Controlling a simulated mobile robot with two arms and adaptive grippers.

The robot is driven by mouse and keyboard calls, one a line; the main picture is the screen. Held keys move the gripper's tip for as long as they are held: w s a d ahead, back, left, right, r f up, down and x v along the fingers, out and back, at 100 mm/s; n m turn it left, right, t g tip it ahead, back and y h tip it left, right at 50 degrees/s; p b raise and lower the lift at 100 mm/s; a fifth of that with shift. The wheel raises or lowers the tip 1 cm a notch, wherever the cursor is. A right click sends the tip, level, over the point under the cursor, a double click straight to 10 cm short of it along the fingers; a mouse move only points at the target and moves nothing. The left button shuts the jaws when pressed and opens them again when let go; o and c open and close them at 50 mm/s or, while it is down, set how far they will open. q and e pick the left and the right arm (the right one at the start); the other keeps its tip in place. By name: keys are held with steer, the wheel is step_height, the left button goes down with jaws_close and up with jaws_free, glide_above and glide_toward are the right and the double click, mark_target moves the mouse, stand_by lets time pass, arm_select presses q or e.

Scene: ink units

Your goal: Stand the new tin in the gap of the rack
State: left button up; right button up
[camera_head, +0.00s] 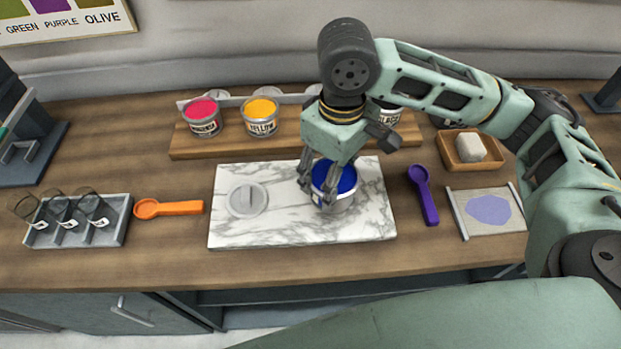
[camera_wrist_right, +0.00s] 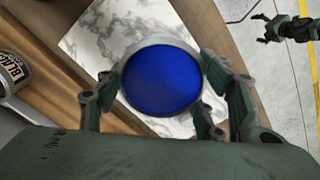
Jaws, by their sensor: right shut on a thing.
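The new tin (camera_head: 338,201), open and full of blue ink, is upright between the fingers of my right gripper (camera_head: 325,185), over the right part of the marble slab. I cannot tell whether its base touches the slab. In the right wrist view the blue tin (camera_wrist_right: 160,78) fills the space between the fingers. The wooden rack (camera_head: 215,146) behind holds a magenta tin (camera_head: 202,119), a yellow tin (camera_head: 261,118) and a black tin (camera_head: 388,114). My right arm hides much of the stretch between yellow and black. My left gripper (camera_wrist_right: 268,28) shows open and empty in the right wrist view.
A round lid (camera_head: 247,200) lies on the marble slab (camera_head: 290,232). An orange scoop (camera_head: 170,208) and a grey tray (camera_head: 120,232) with glasses are left. A purple scoop (camera_head: 423,195), a wooden dish (camera_head: 480,163) and a swatch board (camera_head: 488,227) are right.

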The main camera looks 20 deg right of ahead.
mark_target(317, 166)
steer(key=w+f, duration=0.1)
steer(key=w+a+f, duration=0.1)
steer(key=w, duration=0.2)
steer(key=shift+w+a+f+p, duration=0.2)
steer(key=shift+w+f+p, duration=0.15)
steer(key=shift+w+f, duration=0.05)
steer(key=shift+w+a+f, duration=0.1)
steer(key=shift+w+f, duration=0.3)
step_height(317, 166, down, 3)
steer(key=shift+f+p, duration=0.1)
steer(key=shift+p, duration=0.45)
steer(key=shift+f, duration=0.45)
steer(key=o, duration=1.4)
steer(key=shift+f, duration=0.1)
steer(key=shift+o, duration=0.9)
arm_select(q)
steer(key=shift+s+d+r, duration=0.2)
steer(key=shift+s+r, duration=0.2)
steer(key=shift+r, duration=0.1)
steer(key=shift+s+d+r, duration=0.2)
steer(key=shift+s+r, duration=0.15)
steer(key=shift+r, duration=0.15)
arm_select(e)
steer(key=shift+o, duration=0.2)
arm_select(q)
steer(key=shift+s, duration=0.1)
